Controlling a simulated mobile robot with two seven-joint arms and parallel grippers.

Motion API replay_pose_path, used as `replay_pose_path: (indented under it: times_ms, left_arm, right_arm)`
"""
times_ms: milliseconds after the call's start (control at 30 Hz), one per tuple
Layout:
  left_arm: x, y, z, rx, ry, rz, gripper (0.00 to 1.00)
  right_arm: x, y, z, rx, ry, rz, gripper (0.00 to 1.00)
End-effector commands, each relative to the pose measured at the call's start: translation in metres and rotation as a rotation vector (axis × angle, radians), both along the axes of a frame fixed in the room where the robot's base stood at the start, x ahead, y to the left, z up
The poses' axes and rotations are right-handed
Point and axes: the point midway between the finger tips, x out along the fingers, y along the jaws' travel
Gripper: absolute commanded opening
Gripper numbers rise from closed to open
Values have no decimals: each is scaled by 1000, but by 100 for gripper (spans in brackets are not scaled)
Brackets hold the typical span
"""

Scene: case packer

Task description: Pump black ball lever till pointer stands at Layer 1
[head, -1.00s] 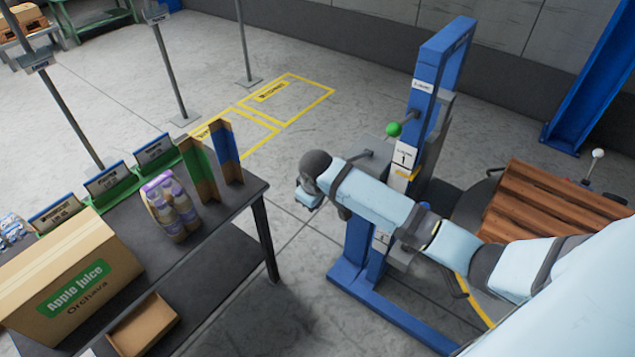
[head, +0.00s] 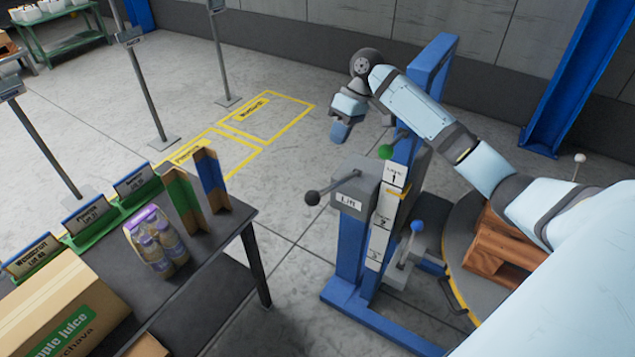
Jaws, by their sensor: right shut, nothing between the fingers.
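The blue lift column (head: 432,85) stands right of centre with its grey Lift box (head: 352,195). The black ball lever (head: 312,198) sticks out to the left of that box. The Layer 1 plate (head: 395,174) is on the column, with plates 2 (head: 383,217) and 3 (head: 374,250) below. A yellow pointer (head: 394,190) shows at the lower edge of the Layer 1 plate, above plate 2. My right gripper (head: 341,132) is shut and empty, above and apart from the black ball. My left gripper is out of view.
A green ball (head: 386,152) and a blue ball lever (head: 417,228) are near the column. A wooden pallet (head: 490,255) lies on the round table at right. The dark table (head: 215,235) with bottles (head: 157,240) stands at left. Floor between is clear.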

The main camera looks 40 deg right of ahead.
Motion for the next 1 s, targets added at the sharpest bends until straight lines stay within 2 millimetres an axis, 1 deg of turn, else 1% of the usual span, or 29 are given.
replay_pose_path:
  times_ms: [267, 367, 433, 567, 800, 1000]
  left_arm:
    - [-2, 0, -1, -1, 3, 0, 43]
    - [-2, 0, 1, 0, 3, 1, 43]
    - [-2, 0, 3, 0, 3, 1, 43]
    - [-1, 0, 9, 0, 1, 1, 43]
    - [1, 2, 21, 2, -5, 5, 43]
    - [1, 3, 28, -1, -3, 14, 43]
  right_arm:
    - [0, 1, -1, 0, 0, 0, 0]
    - [0, 3, -6, 0, 0, 0, 0]
    - [0, 7, -13, 1, 2, 1, 0]
    - [-1, 18, -34, 1, 4, 1, 0]
    - [-1, 40, -81, 2, 3, 0, 0]
    - [-2, 54, -111, 0, 2, -1, 0]
